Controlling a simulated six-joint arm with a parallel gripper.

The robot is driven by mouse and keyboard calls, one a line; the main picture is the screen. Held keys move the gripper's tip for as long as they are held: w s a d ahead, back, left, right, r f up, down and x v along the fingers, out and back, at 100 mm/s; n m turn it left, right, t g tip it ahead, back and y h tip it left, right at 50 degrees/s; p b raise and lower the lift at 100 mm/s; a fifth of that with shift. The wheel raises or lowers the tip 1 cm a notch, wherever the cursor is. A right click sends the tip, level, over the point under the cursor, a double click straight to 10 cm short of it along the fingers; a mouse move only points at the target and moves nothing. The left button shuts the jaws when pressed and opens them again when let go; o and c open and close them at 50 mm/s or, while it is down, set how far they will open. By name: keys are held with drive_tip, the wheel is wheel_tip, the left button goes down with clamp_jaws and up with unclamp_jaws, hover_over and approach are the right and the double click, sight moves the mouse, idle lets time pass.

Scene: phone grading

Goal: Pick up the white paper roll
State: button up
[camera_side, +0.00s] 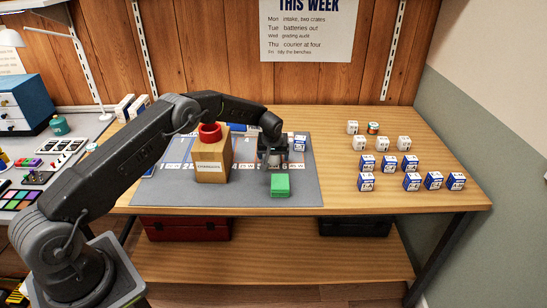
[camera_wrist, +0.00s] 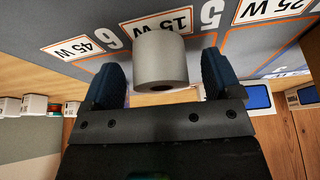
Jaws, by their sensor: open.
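The white paper roll (camera_wrist: 160,60) shows in the wrist view as a pale grey-white cylinder with a dark hole in its near end. It is between the two blue fingers of my gripper (camera_wrist: 163,68), with a gap visible on each side. In the side view my gripper (camera_side: 272,157) is low over the grey mat (camera_side: 315,195), behind a green box. I cannot make out the roll clearly there, as my gripper hides that spot. My gripper is open and not closed on the roll.
A cardboard box (camera_side: 212,166) with a red ring (camera_side: 209,131) on top stands left of my gripper. The green box (camera_side: 280,187) is close in front. Several small white and blue boxes (camera_side: 411,182) stand at the right. The wood between mat and boxes is clear.

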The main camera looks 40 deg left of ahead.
drive_tip(key=shift+w+a+f, duration=0.1)
drive_tip(key=shift+w+f, duration=0.05)
drive_tip(key=shift+f, duration=0.3)
drive_tip(key=c, duration=1)
